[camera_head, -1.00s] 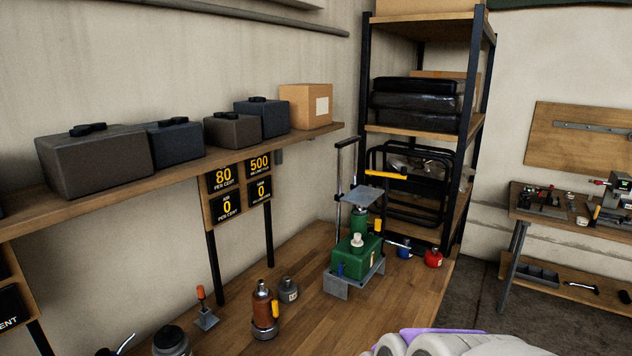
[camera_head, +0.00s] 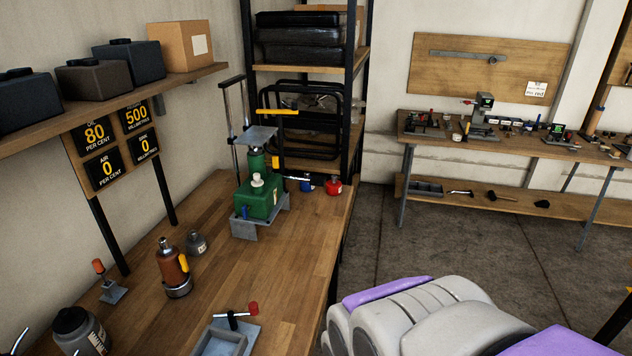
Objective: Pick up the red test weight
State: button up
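A small red weight-like object (camera_head: 333,186) with a pale label stands on the wooden workbench (camera_head: 300,240), at its far end by the shelf rack. Part of my own arm, grey-white and purple, shows at the bottom right, well apart from the red weight. My gripper's fingers do not show.
The green device (camera_head: 262,200) stands left of the red weight. An orange-brown bottle jack (camera_head: 173,270) and a grey weight (camera_head: 196,243) stand nearer. The black rack (camera_head: 357,100) rises behind. Open floor (camera_head: 385,230) lies right, before a second bench (camera_head: 500,138).

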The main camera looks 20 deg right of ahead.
aim_at(333, 186)
jog(key=i+l+z, duration=0.3)
jog(key=i+l, duration=0.2)
jog(key=i+l+z, duration=0.65)
jog(key=i, duration=0.45)
